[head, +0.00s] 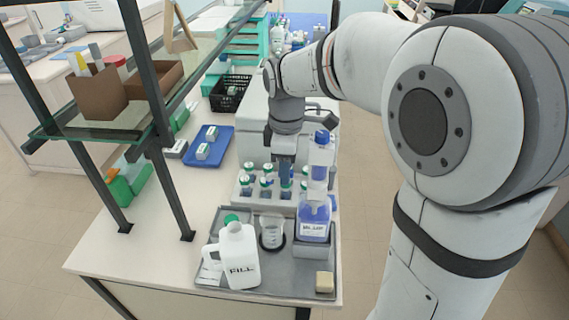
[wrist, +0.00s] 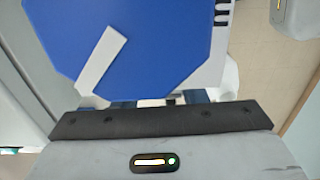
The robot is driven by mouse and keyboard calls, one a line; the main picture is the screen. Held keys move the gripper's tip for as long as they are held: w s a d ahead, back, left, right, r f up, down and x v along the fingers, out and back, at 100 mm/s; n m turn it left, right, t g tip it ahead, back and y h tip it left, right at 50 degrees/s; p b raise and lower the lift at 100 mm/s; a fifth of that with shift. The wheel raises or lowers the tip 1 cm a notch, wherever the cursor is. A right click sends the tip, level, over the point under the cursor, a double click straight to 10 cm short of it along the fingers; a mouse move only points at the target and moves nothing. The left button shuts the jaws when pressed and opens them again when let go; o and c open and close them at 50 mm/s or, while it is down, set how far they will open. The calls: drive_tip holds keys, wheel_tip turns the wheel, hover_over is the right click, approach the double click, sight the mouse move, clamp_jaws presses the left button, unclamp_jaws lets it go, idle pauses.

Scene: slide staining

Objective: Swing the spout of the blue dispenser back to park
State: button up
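The blue dispenser (head: 313,222) stands in a grey holder at the right of the grey tray. It is a bottle of blue liquid with a white label, a clear upper part and a blue cap (head: 321,136). My gripper (head: 286,182) points down just left of the dispenser's upper part, above the rack of bottles. In the wrist view, a large blue faceted top with a white strip (wrist: 150,45) fills the upper middle, very close. It hides most of the fingers (wrist: 158,102), so their opening and any contact are unclear. I cannot make out the spout's direction.
The grey tray (head: 210,272) also holds a white FILL jug (head: 238,258), a clear beaker (head: 271,232) and a tan block (head: 324,282). A rack of green-capped bottles (head: 266,186) stands behind. A glass shelf (head: 100,125) on dark posts is at left, near a blue tray (head: 208,157).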

drive_tip(key=shift+f, duration=0.1)
clamp_jaws()
idle(0.3)
